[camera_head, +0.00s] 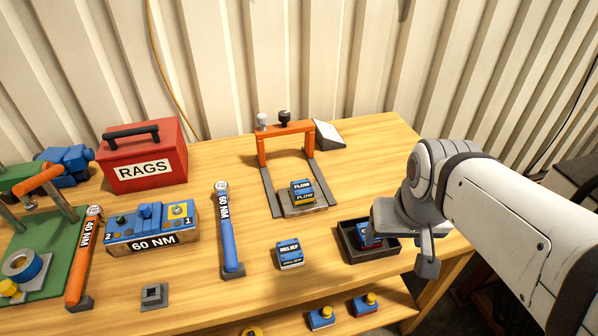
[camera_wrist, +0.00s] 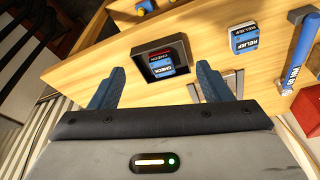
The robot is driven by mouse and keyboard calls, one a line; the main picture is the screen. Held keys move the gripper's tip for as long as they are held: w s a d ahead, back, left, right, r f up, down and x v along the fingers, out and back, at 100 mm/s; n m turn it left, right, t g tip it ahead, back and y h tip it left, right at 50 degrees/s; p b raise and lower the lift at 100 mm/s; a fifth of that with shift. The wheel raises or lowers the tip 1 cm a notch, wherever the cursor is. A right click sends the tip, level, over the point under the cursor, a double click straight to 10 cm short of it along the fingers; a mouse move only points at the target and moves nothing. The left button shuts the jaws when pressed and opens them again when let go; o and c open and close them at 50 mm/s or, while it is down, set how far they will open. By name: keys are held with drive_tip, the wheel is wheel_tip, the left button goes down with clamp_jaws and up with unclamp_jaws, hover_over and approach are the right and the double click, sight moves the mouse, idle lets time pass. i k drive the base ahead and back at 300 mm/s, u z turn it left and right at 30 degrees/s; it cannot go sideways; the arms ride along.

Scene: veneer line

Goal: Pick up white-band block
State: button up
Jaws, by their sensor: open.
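The block labelled RELIEF (camera_head: 290,254) is blue on top with a white band around its lower side. It stands on the bare bench left of the dark tray, and in the wrist view it shows at the upper right (camera_wrist: 243,40). My gripper (camera_wrist: 158,82) is open, with nothing between its two blue fingers. In the wrist view the tray and a block labelled CHECK (camera_wrist: 161,66) lie beyond the gap between the fingers. In the head view my wrist partly hides that tray and block, and the fingers are hard to make out.
The dark tray (camera_head: 356,256) sits near the bench's right edge. An orange-framed fixture (camera_head: 263,150) holds stacked FLOW blocks (camera_head: 302,191). A blue 60 NM wrench (camera_head: 227,235) lies left of the RELIEF block. A red RAGS box (camera_head: 146,171) stands at the back left.

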sight(290, 253)
drive_tip(key=k, duration=0.5)
drive_tip(key=u, duration=0.85)
drive_tip(key=i, duration=0.45)
drive_tip(key=z, duration=0.2)
